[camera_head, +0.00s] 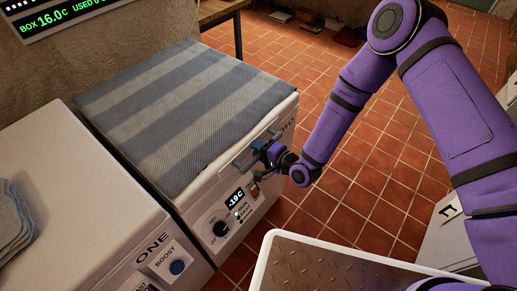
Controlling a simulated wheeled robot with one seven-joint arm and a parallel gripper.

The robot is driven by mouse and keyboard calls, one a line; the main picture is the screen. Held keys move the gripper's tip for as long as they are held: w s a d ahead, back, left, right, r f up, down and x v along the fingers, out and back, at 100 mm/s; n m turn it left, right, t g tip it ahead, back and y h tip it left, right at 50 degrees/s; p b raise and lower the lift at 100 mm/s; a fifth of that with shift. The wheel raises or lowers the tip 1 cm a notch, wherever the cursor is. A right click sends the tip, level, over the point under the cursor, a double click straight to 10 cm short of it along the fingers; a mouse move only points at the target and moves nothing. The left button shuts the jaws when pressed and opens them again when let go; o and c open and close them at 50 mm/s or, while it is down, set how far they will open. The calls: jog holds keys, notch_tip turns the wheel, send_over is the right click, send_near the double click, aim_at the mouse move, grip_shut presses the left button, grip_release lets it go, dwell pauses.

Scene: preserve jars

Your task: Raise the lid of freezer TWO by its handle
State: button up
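The freezer with the -19C display (236,200) stands at the centre. The end of its name, partly hidden, shows at the right of its front and fits TWO. Its lid looks down, and a grey striped cloth (190,105) covers the top. The lid handle (243,160) is a grey bar at the front edge, its right part hidden behind my gripper. My gripper (261,147) is at the handle, at the end of my purple arm. Its fingers are small and dark here, so I cannot tell whether they are closed on the bar.
Freezer ONE (70,180) stands at the left with folded grey cloth (14,215) on its lid. A brown tray surface with a white rim (270,245) is at the bottom. A wooden table (215,12) stands behind.

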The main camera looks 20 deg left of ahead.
grip_shut()
jog(key=shift+r, duration=0.1)
